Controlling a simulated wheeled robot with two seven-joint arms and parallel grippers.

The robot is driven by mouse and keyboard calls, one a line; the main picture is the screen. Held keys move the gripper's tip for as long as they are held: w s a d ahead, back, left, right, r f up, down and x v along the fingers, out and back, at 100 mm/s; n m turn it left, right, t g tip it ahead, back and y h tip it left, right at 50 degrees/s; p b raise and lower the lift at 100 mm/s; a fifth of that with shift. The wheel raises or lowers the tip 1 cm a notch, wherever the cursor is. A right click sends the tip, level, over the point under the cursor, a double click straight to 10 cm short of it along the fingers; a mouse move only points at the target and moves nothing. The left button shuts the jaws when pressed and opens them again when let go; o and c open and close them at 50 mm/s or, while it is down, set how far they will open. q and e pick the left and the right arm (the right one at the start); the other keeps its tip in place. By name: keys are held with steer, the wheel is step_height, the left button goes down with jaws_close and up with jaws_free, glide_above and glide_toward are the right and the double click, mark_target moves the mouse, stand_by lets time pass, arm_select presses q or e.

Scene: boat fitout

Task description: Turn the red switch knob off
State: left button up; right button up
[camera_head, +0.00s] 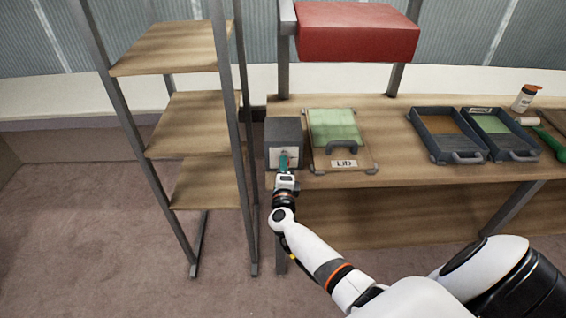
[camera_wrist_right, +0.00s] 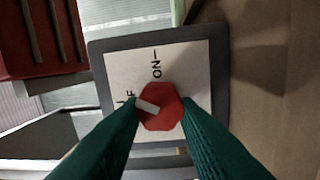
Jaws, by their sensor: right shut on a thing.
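The grey switch box (camera_head: 284,131) stands at the left front corner of the bench, with a pale plate (camera_wrist_right: 135,70) on its face. The red knob (camera_wrist_right: 165,112) is an octagon on that plate. Its white pointer mark points left, toward lettering that is partly hidden by a finger and ends in F. The word ON stands above the knob in the wrist view. My right gripper (camera_head: 285,160) is at the box face, its green fingers (camera_wrist_right: 160,122) shut on the knob from both sides. In the head view the gripper hides the knob. My left gripper is out of view.
A panel (camera_head: 343,165) labelled Lib, with a green top, lies right of the box. Two trays (camera_head: 447,137) (camera_head: 503,137) and a white bottle (camera_head: 525,97) are farther right. A shelf rack (camera_head: 190,120) stands close on the left. A red cabinet (camera_head: 357,32) hangs above.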

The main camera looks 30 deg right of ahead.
steer(key=n+p, duration=0.1)
steer(key=n, duration=0.2)
steer(key=shift+n+p, duration=0.3)
steer(key=shift+p, duration=0.05)
steer(key=shift+f+n+y+p, duration=0.15)
steer(key=shift+n+y+p, duration=0.25)
steer(key=shift+n, duration=0.8)
steer(key=o, duration=1)
steer(key=shift+t, duration=0.3)
steer(key=v, duration=1.2)
steer(key=shift+a+b, duration=0.15)
steer(key=shift+b, duration=0.15)
steer(key=shift+w, duration=0.1)
